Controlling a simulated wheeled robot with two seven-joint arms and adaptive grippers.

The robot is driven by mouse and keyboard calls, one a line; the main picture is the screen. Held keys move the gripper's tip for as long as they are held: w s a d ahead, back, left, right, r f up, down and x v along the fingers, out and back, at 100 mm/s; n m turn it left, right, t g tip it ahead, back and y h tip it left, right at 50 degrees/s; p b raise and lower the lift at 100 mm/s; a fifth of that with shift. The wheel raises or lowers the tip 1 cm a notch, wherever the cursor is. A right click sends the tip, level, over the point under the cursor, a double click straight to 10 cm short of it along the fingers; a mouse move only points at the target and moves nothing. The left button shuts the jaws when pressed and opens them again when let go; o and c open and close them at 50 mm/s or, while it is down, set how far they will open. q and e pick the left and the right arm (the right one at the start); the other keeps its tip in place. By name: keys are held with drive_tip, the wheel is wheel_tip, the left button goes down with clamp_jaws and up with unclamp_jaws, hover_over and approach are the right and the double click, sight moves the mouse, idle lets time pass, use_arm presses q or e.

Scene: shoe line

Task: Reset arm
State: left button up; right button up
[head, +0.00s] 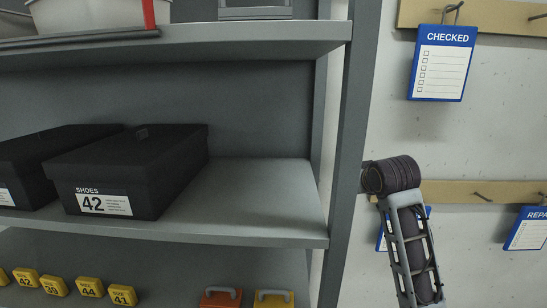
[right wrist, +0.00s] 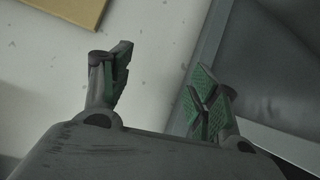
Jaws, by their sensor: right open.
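My right gripper (right wrist: 163,75) shows in the right wrist view with its two green-padded fingers spread apart. Nothing is between them. The grey edge of a rack shows beside and beyond the right finger, and a pale wall lies behind the left finger. In the head view a part of my right arm rises from the bottom right in front of the wall; the gripper's fingers cannot be made out there. My left gripper is in neither view.
A grey rack (head: 345,150) holds black shoe boxes, one labelled 42 (head: 150,180), on its middle shelf. Yellow number tags (head: 90,287) and two handled blocks (head: 221,299) sit below. A CHECKED card (head: 442,62) hangs right. The middle shelf's right part is clear.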

drive_tip(key=s+f+g, duration=0.2)
drive_tip(key=s+f, duration=0.4)
drive_tip(key=f, duration=0.6)
drive_tip(key=s+f+g, duration=0.2)
drive_tip(key=s+f, duration=0.5)
drive_tip(key=f, duration=0.5)
drive_tip(key=s+a+f+g, duration=0.1)
drive_tip(key=s+f+g, duration=0.1)
drive_tip(key=s+f, duration=0.7)
drive_tip(key=s+f+g, duration=0.2)
drive_tip(key=s+f, duration=0.3)
drive_tip(key=s, duration=0.7)
wheel_tip(320, 180, down, 33)
drive_tip(key=s+g, duration=0.1)
drive_tip(key=s, duration=0.2)
drive_tip(key=s+d+f, duration=0.2)
drive_tip(key=s+f, duration=0.8)
drive_tip(key=s, duration=0.1)
drive_tip(key=s+d+f+n+g, duration=0.1)
drive_tip(key=s+d+f, duration=0.1)
drive_tip(key=s+f, duration=0.8)
drive_tip(key=shift+s+f+g+b, duration=0.3)
drive_tip(key=shift+s+f, duration=0.1)
drive_tip(key=shift+s, duration=0.35)
